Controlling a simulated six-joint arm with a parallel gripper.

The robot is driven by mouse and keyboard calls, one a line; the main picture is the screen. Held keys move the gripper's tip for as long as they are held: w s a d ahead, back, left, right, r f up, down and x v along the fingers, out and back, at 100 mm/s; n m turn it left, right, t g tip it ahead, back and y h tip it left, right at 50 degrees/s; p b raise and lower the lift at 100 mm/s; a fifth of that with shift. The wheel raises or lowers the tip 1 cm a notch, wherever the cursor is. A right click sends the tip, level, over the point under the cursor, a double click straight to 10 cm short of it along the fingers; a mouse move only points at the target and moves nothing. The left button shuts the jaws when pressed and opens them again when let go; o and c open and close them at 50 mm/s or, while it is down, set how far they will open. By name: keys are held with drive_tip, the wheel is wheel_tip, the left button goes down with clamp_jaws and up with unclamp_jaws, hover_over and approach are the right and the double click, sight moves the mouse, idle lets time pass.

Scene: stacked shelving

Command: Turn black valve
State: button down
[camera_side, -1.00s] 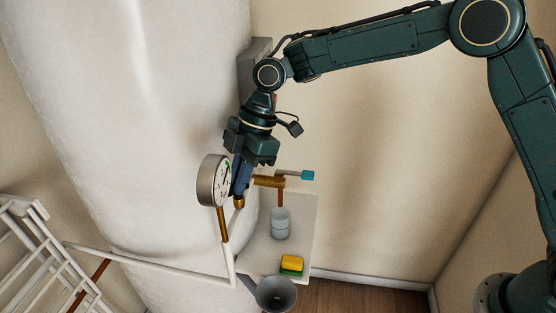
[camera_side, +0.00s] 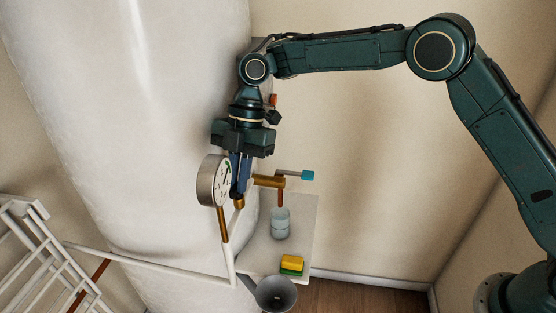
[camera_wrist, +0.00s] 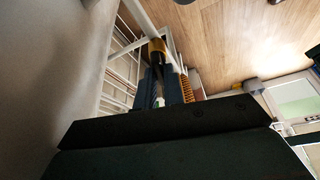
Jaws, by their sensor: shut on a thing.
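My gripper (camera_side: 240,186) points down beside the round dial gauge (camera_side: 213,180) in the side view, its blue fingers close together. In the wrist view my gripper (camera_wrist: 161,88) is shut on the black valve (camera_wrist: 170,57), a dark narrow handle at the brass fitting (camera_wrist: 157,45). The fingers hide most of the handle, so its angle is hard to tell. In the side view the valve is hidden behind the fingers, above the brass pipe end (camera_side: 239,203).
A brass tap with a cyan-tipped lever (camera_side: 307,175) stands just right of the fingers. Below are a glass jar (camera_side: 280,224), a yellow-green sponge (camera_side: 292,264) and a grey funnel (camera_side: 276,294). The large white tank (camera_side: 130,120) is close on the left. White pipes (camera_side: 150,262) run below.

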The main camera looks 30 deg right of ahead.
drive_tip(key=c, duration=1.5)
unclamp_jaws()
drive_tip(key=shift+m, duration=0.3)
